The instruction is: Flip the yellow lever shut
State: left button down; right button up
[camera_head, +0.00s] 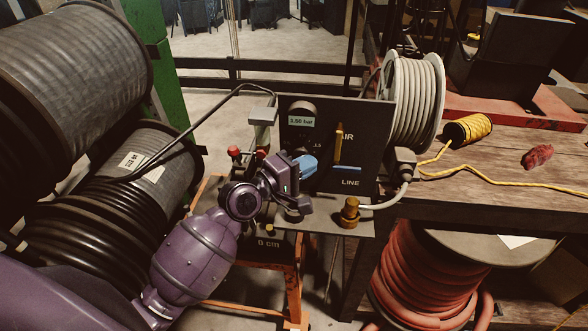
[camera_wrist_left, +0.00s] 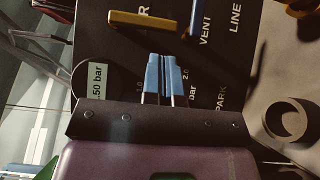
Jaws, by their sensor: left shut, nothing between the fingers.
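The yellow lever (camera_head: 338,144) stands upright on the dark panel (camera_head: 370,125), beside the partly covered AIR label. In the left wrist view the yellow lever (camera_wrist_left: 143,20) lies across the top, just beyond my fingertips. My left gripper (camera_head: 308,165) is in front of the panel, to the lower left of the lever. Its blue fingers (camera_wrist_left: 166,75) are pressed together and empty, with a visible gap to the lever. Part of the panel is hidden behind my left wrist. My right gripper is not in view.
A blue handle (camera_head: 346,168) lies level just below the yellow lever, above the LINE label. A display reads 1.50 bar (camera_head: 301,121). A brass fitting (camera_head: 349,212) with a pale hose stands to the lower right. Large black hose reels (camera_head: 75,65) crowd the left.

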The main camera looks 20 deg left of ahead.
aim_at(338, 142)
pick_arm(q)
jog(key=x, duration=0.4)
jog(key=shift+w+d, duration=0.1)
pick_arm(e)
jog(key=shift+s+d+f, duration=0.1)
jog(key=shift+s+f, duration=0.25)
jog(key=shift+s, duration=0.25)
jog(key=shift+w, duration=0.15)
pick_arm(q)
jog(key=shift+d+f+b, duration=0.1)
jog(key=shift+d+b, duration=0.1)
jog(key=shift+b, duration=0.2)
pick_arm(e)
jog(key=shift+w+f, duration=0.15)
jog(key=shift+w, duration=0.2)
pick_arm(q)
jog(key=shift+n, duration=0.3)
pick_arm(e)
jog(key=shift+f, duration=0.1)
